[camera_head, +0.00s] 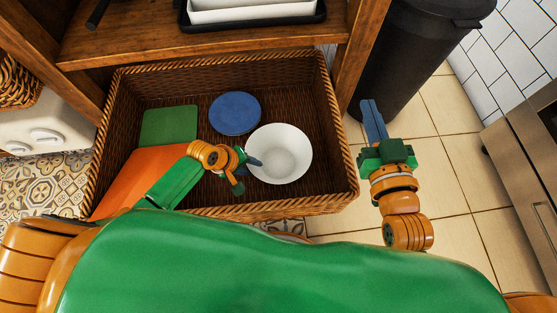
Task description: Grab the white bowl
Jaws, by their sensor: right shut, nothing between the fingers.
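The white bowl (287,153) sits upright in the right part of a wicker basket (225,212). It looks empty. My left gripper (254,161) reaches into the basket, and its blue finger overlaps the bowl's left rim in the picture. I cannot tell whether that finger touches the rim, or whether the jaws are open or closed, since the second finger is not clearly visible. My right gripper (371,115) is shut and empty, to the right of the basket above the tiled floor, apart from the bowl.
A blue plate (235,113) lies behind the bowl, with a green board (170,125) and an orange flat item (135,173) to the left. A wooden shelf (215,43) is beyond the basket. A dark bin (412,55) stands behind my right gripper.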

